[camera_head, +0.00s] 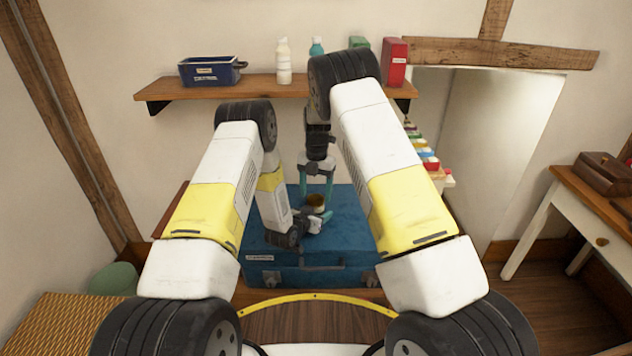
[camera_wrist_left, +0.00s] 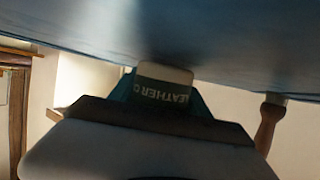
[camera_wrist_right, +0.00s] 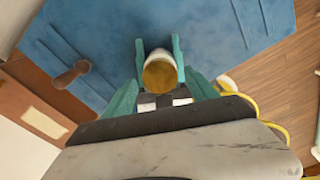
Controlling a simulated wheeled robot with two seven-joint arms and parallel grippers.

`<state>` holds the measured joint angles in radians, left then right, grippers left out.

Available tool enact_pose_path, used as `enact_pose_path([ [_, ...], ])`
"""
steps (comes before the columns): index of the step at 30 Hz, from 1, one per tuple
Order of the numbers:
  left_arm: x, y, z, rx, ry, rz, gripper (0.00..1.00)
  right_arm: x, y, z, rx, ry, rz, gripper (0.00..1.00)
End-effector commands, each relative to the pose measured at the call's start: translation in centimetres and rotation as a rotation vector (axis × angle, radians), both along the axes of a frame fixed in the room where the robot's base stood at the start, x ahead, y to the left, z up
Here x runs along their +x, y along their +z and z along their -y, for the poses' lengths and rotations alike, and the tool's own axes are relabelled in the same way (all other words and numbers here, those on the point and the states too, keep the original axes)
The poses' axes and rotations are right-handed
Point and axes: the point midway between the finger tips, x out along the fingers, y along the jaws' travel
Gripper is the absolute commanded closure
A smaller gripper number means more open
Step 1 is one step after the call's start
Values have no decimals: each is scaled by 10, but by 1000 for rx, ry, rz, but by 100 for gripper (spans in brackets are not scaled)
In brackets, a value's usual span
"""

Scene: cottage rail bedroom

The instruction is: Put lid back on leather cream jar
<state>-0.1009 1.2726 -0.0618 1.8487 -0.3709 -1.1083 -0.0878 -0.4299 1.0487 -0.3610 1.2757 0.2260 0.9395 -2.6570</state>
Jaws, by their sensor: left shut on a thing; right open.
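The leather cream jar (camera_wrist_left: 165,82) is white with a dark green label and is held between the teal fingers of my left gripper (camera_wrist_left: 162,95). In the head view that gripper (camera_head: 322,219) lies low over the blue trunk (camera_head: 290,262). The jar's round amber-brown top (camera_wrist_right: 160,75) faces the right wrist camera; I cannot tell whether this is a lid or the cream. It also shows in the head view (camera_head: 316,201). My right gripper (camera_wrist_right: 159,55) points down with open fingers on both sides of the jar top. No separate lid is clearly visible.
A brown handled item (camera_wrist_right: 72,75) is on the trunk near my grippers. The wall shelf (camera_head: 250,92) behind holds a blue bin (camera_head: 210,71), bottles and a red box (camera_head: 394,62). A side table (camera_head: 590,190) stands at the right.

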Motion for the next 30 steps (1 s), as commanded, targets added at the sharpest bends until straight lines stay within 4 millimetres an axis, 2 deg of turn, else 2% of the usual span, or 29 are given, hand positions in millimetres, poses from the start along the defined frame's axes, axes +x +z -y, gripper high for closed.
enact_pose_path([
  [5, 1, 1, 0, -1, 0, 2, 100, -1, -12, 0, -1, -1, 0, 33],
  [14, 1, 1, 0, -1, 0, 2, 100, -1, -13, 0, 0, 0, 0, 35],
  [21, 1, 1, 0, -1, 0, 2, 100, 0, -12, 0, 0, -1, 1, 82],
  [24, 1, 1, 0, -1, 0, 2, 100, 0, -12, 0, 0, -1, 1, 99],
  [27, 1, 1, 0, -1, 0, 2, 100, 0, -12, 0, -1, -23, 1, 99],
  [30, 1, 1, 0, -1, 0, 2, 100, 0, -12, 0, -4, -126, -1, 99],
])
